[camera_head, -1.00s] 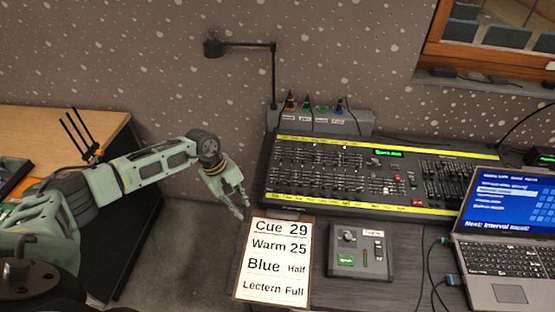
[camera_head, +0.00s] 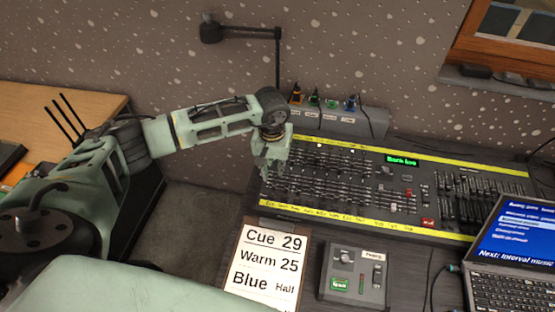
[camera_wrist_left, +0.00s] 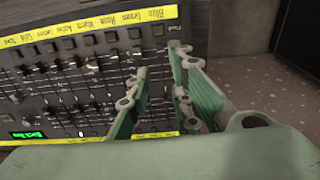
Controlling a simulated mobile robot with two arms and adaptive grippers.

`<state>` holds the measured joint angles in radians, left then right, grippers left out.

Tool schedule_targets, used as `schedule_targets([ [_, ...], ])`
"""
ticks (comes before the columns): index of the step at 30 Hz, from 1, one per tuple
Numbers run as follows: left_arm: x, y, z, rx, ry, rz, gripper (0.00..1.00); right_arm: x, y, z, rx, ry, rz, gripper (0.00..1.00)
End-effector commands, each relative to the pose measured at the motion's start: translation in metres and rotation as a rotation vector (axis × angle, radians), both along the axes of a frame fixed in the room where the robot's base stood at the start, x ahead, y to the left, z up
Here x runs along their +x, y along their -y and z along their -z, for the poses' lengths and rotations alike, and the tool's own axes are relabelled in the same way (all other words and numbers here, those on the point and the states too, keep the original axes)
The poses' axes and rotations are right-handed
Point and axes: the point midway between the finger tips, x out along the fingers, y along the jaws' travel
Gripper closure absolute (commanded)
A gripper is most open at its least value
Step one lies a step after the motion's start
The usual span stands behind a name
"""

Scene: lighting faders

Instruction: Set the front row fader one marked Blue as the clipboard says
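The lighting console (camera_head: 350,180) has rows of small faders between yellow label strips. In the left wrist view, the front strip (camera_wrist_left: 95,26) carries handwritten names, and the end one seems to read Blue (camera_wrist_left: 153,15). The Blue fader's cap cannot be picked out behind the fingers. The clipboard (camera_head: 262,262) reads Cue 29, Warm 25, Blue Half; its lower part is out of frame. My left gripper (camera_head: 270,168) points down over the console's left end. In the left wrist view its fingers (camera_wrist_left: 162,65) are apart, with nothing seen between them. My right gripper is not in view.
A small control box (camera_head: 353,275) sits right of the clipboard, and a laptop (camera_head: 510,255) stands at the right. A grey box with coloured plugs (camera_head: 330,120) stands behind the console. A lamp arm (camera_head: 250,38) rises at the back.

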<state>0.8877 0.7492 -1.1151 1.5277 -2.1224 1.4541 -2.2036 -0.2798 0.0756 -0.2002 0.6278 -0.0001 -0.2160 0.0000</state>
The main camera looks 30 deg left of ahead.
Motion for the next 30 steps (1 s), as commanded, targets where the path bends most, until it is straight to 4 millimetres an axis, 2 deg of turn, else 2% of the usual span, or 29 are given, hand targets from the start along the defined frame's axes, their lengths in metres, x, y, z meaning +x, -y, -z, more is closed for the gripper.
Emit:
schedule_targets([
  [6, 0.001, 0.000, 0.018, -0.001, -0.001, -0.002, 0.80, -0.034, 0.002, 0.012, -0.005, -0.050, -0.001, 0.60],
  [10, 0.002, -0.001, 0.032, -0.002, -0.002, -0.003, 0.80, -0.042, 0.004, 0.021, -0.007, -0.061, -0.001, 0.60],
  [14, 0.003, -0.001, 0.048, -0.002, -0.002, -0.003, 0.80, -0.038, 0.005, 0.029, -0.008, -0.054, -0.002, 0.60],
  [21, 0.006, -0.002, 0.076, -0.001, 0.000, -0.002, 0.80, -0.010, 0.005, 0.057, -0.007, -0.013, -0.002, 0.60],
  [30, 0.007, -0.002, 0.088, -0.001, 0.000, -0.003, 0.80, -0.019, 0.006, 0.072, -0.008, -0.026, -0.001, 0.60],
])
